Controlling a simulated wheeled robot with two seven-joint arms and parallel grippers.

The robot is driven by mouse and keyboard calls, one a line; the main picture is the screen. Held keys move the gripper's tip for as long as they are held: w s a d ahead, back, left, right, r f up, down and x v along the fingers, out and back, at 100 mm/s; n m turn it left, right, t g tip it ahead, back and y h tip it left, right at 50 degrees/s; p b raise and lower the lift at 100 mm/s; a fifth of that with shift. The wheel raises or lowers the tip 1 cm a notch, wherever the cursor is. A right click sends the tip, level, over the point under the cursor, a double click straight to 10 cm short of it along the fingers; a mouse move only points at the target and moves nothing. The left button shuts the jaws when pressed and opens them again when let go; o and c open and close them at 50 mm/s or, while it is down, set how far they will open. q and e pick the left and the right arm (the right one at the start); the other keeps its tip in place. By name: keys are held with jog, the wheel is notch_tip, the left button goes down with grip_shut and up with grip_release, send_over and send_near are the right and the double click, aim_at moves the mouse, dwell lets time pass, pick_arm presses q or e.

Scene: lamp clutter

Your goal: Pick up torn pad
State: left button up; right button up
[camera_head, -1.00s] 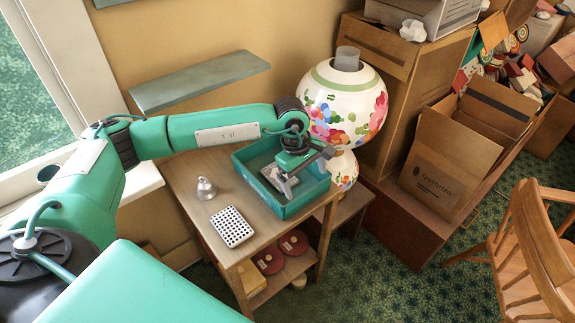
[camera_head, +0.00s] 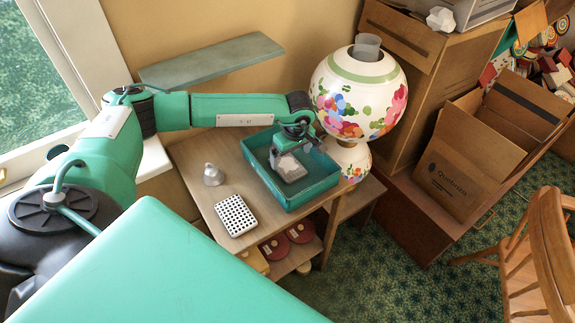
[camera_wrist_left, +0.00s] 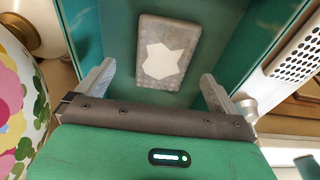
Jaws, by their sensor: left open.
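The torn pad (camera_head: 292,169) is a grey block with a ragged white patch on top. It lies flat in the teal tray (camera_head: 312,196) on the small wooden table. In the left wrist view the pad (camera_wrist_left: 166,72) shows whole, a little beyond the fingertips, with its near edge between the two fingers. My left gripper (camera_head: 294,152) is over the tray, open and empty, with its fingers apart. It also shows in the left wrist view (camera_wrist_left: 156,75). The gripper hides part of the pad in the head view. My right gripper is not in view.
A silver bell (camera_head: 213,175) and a white perforated block (camera_head: 236,216) stand left of the tray. A large flowered globe lamp (camera_head: 357,95) stands close behind the tray on the right. A grey-green shelf (camera_head: 212,60) is on the wall. Cardboard boxes (camera_head: 462,170) fill the right.

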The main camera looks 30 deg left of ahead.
aim_at(287, 165)
pick_arm(q)
jog(key=f, duration=0.2)
jog(key=a+f, duration=0.1)
jog(key=f, duration=0.1)
jog(key=shift+f+p, duration=0.15)
jog(key=shift+p, duration=0.25)
jog(key=c, duration=1.1)
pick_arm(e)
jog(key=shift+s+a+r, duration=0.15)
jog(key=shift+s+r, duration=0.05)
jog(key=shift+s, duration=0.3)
pick_arm(q)
jog(key=shift+o, duration=0.2)
